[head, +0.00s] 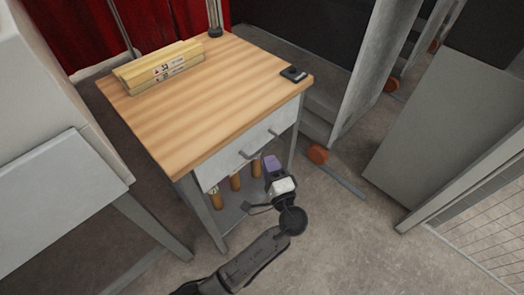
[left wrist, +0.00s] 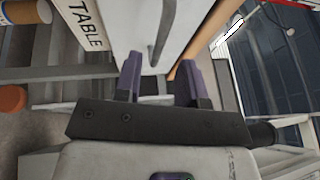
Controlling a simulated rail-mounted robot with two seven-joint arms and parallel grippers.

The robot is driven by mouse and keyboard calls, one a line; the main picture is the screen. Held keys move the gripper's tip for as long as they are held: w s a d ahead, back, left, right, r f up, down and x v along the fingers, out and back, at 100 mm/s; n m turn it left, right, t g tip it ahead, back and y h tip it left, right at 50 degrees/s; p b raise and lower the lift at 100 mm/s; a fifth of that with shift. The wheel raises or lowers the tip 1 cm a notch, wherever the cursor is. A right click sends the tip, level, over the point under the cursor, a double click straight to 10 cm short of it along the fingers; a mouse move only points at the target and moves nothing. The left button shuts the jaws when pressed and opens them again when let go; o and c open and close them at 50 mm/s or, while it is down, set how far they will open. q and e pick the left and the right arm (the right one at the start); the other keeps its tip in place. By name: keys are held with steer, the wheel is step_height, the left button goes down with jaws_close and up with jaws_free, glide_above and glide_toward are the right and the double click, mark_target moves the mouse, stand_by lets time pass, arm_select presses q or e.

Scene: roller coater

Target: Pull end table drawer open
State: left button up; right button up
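The end table (head: 190,125) has a striped wooden top and grey legs. Its white drawer (head: 228,168) sits under the top and looks shut, with two grey bar handles, the left handle (head: 247,154) and the right handle (head: 274,131). My left gripper (head: 271,163) is just in front of the drawer front, below the right handle. In the left wrist view, its two purple fingers (left wrist: 160,72) are apart, and one drawer handle (left wrist: 164,35) shows between and just beyond their tips. Contact cannot be told. My right gripper is not in view.
Yellow boxes (head: 163,65) and a small black device (head: 294,74) lie on the tabletop. Several orange-brown cylinders (head: 235,181) stand on the lower shelf. A grey cabinet (head: 50,205) stands left and a grey panel (head: 430,135) right. The floor in front is open.

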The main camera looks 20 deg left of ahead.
mark_target(262, 148)
arm_select(q)
steer(key=shift+b+x, duration=0.65)
steer(key=shift+x, duration=2.25)
steer(key=shift+c, duration=0.5)
jaws_close()
